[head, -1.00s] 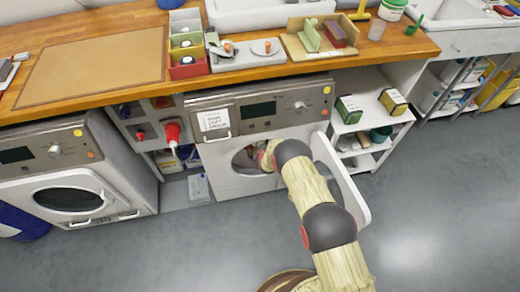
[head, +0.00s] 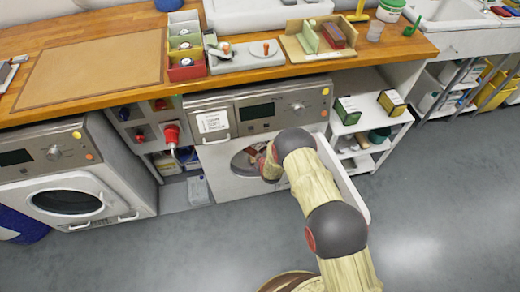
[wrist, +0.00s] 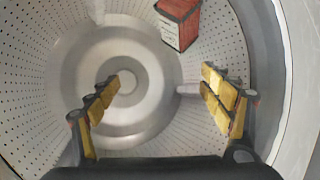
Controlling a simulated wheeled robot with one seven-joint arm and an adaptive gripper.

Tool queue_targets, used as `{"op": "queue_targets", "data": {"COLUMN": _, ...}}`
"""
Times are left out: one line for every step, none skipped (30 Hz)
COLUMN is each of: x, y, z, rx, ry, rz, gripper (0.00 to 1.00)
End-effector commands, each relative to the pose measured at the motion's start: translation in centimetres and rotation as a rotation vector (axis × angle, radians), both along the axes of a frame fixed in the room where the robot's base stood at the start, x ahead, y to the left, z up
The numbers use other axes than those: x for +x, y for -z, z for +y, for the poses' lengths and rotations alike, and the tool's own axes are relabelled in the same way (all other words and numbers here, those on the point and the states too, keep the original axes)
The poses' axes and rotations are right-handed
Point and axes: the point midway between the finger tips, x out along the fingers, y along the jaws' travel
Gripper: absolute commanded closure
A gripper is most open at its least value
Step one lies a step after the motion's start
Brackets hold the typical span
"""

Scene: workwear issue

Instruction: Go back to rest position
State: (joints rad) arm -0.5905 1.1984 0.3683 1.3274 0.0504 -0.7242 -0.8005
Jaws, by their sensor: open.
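My gripper (wrist: 160,78) is open in the wrist view, with its two yellow-padded fingers apart and nothing between them. It points into the perforated metal drum (wrist: 60,60) of the middle washing machine (head: 225,175). In the head view my arm reaches to the machine's round opening, and the fingers are hidden there by my wrist.
The machine's white door (head: 345,185) stands open, close on the right of my arm. A shelf (head: 365,140) with boxes stands farther right. The wooden counter (head: 340,68) runs above the machine. Another washing machine (head: 68,175) is at left. The grey floor (head: 440,200) is clear.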

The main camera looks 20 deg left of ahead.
Motion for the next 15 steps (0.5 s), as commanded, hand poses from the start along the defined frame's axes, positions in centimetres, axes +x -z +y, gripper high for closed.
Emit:
{"op": "queue_targets", "data": {"x": 0.0, "y": 0.0, "z": 0.0, "rx": 0.0, "ry": 0.0, "rz": 0.0, "gripper": 0.2}}
{"op": "queue_targets", "data": {"x": 0.0, "y": 0.0, "z": 0.0, "rx": 0.0, "ry": 0.0, "rz": 0.0, "gripper": 0.2}}
{"op": "queue_targets", "data": {"x": 0.0, "y": 0.0, "z": 0.0, "rx": 0.0, "ry": 0.0, "rz": 0.0, "gripper": 0.2}}
{"op": "queue_targets", "data": {"x": 0.0, "y": 0.0, "z": 0.0, "rx": 0.0, "ry": 0.0, "rz": 0.0, "gripper": 0.2}}
{"op": "queue_targets", "data": {"x": 0.0, "y": 0.0, "z": 0.0, "rx": 0.0, "ry": 0.0, "rz": 0.0, "gripper": 0.2}}
{"op": "queue_targets", "data": {"x": 0.0, "y": 0.0, "z": 0.0, "rx": 0.0, "ry": 0.0, "rz": 0.0, "gripper": 0.2}}
{"op": "queue_targets", "data": {"x": 0.0, "y": 0.0, "z": 0.0, "rx": 0.0, "ry": 0.0, "rz": 0.0, "gripper": 0.2}}
{"op": "queue_targets", "data": {"x": 0.0, "y": 0.0, "z": 0.0, "rx": 0.002, "ry": 0.002, "rz": 0.001, "gripper": 0.2}}
{"op": "queue_targets", "data": {"x": 0.0, "y": 0.0, "z": 0.0, "rx": 0.008, "ry": 0.007, "rz": 0.005, "gripper": 0.2}}
{"op": "queue_targets", "data": {"x": -0.1, "y": 0.2, "z": -0.1, "rx": 0.015, "ry": 0.015, "rz": 0.017, "gripper": 0.2}}
{"op": "queue_targets", "data": {"x": -0.4, "y": 0.6, "z": -0.2, "rx": 0.016, "ry": 0.025, "rz": 0.041, "gripper": 0.2}}
{"op": "queue_targets", "data": {"x": -0.8, "y": 1.3, "z": -0.5, "rx": 0.017, "ry": 0.038, "rz": 0.078, "gripper": 0.2}}
{"op": "queue_targets", "data": {"x": -1.2, "y": 1.8, "z": -0.7, "rx": 0.016, "ry": 0.05, "rz": 0.108, "gripper": 0.2}}
{"op": "queue_targets", "data": {"x": -1.8, "y": 2.6, "z": -1.0, "rx": 0.01, "ry": 0.063, "rz": 0.145, "gripper": 0.2}}
{"op": "queue_targets", "data": {"x": -2.9, "y": 3.7, "z": -1.7, "rx": -0.001, "ry": 0.079, "rz": 0.196, "gripper": 0.2}}
